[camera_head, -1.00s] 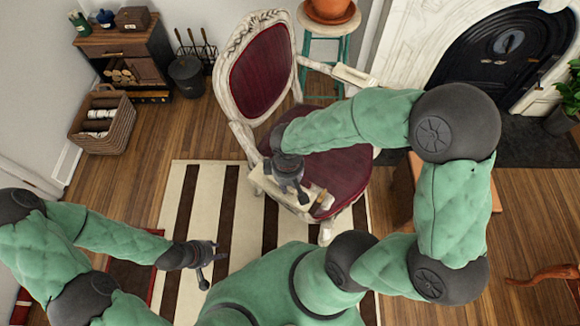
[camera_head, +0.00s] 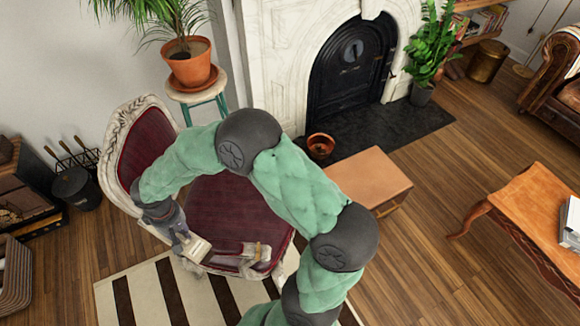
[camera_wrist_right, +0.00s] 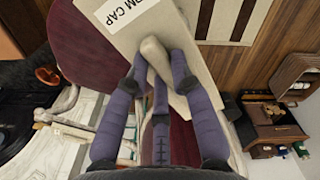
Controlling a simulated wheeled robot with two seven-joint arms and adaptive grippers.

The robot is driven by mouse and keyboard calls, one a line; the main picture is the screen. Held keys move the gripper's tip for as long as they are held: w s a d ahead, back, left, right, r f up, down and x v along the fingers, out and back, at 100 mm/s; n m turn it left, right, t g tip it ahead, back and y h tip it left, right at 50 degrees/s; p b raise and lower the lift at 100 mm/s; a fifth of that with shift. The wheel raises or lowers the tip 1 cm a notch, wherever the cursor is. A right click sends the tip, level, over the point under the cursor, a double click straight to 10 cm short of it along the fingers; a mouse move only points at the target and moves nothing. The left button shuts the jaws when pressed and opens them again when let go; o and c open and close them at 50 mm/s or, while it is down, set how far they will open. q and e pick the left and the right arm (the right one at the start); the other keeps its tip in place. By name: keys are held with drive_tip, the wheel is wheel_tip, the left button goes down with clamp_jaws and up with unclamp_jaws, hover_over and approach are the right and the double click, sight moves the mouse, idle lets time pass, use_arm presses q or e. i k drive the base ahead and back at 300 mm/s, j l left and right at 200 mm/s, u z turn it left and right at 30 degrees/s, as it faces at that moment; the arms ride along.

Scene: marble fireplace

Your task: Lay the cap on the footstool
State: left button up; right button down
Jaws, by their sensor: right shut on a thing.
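The cap (camera_head: 197,250) is a flat cream piece with a knob, and part of a label reading "RM CAP" shows on it in the right wrist view (camera_wrist_right: 195,35). My right gripper (camera_head: 183,236) is shut on the cap's knob, with its fingers on both sides of it in the right wrist view (camera_wrist_right: 158,65). The cap is by the near arm of the red and white chair; I cannot tell if they touch. The footstool (camera_head: 362,178) is a brown, flat-topped block right of the chair, its top bare. My left gripper is out of view.
The armchair (camera_head: 225,205) stands between the gripper and the footstool. A potted plant on a stool (camera_head: 195,92) is behind it. A copper pot (camera_head: 320,145) is on the dark hearth. A wooden table (camera_head: 535,205) is at the right, with open floor before it.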

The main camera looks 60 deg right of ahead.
sight(353, 183)
drive_tip(key=k+l+z, duration=0.6)
drive_tip(key=k+l, duration=0.15)
drive_tip(key=l, duration=0.3)
drive_tip(key=i+l+z, duration=0.6)
drive_tip(key=l, duration=0.2)
drive_tip(key=i+z, duration=0.1)
drive_tip(key=i, duration=0.25)
